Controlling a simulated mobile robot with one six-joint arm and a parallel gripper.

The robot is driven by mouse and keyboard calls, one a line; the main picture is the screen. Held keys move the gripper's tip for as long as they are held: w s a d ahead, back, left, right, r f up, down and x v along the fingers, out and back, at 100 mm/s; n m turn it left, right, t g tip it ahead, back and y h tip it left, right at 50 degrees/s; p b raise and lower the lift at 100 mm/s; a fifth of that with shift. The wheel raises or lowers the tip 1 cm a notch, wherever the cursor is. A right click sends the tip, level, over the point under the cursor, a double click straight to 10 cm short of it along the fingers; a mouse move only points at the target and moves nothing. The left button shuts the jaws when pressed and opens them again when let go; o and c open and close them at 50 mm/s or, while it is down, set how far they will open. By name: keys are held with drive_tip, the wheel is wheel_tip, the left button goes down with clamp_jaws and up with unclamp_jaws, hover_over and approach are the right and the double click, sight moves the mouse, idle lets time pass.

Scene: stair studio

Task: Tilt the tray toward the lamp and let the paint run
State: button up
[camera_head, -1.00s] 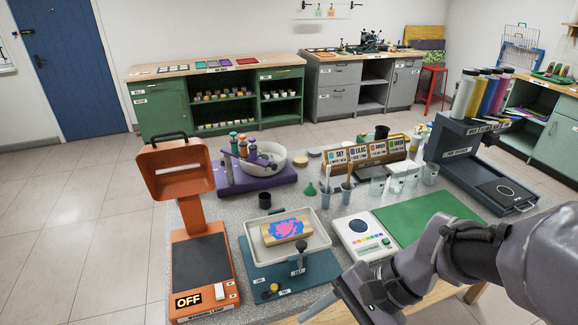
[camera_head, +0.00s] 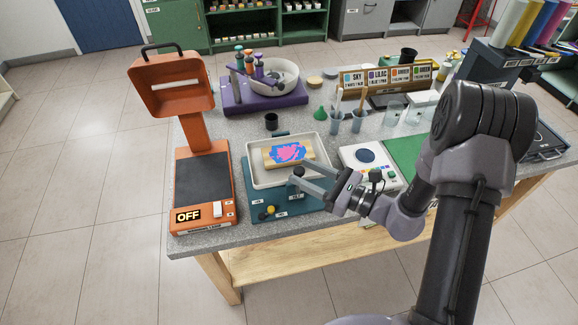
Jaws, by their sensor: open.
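The white tray (camera_head: 258,178) sits on a teal base (camera_head: 262,205) and looks about level. In it lies a wooden board (camera_head: 270,159) with pink and blue paint (camera_head: 291,152) on top. A dark-knobbed lever (camera_head: 298,171) stands at the tray's front edge. My gripper (camera_head: 303,177) is open at that lever, with its fingers pointing left; whether they touch it I cannot tell. The orange lamp (camera_head: 172,88) stands left of the tray, with its base panel (camera_head: 203,178) reading OFF.
A white scale-like device (camera_head: 367,160) and a green mat (camera_head: 405,152) lie to the right. A purple stand with a bowl (camera_head: 262,98), a small black cup (camera_head: 271,121) and brush cups (camera_head: 336,122) stand behind.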

drive_tip(key=x, duration=0.5)
clamp_jaws()
idle(1.4)
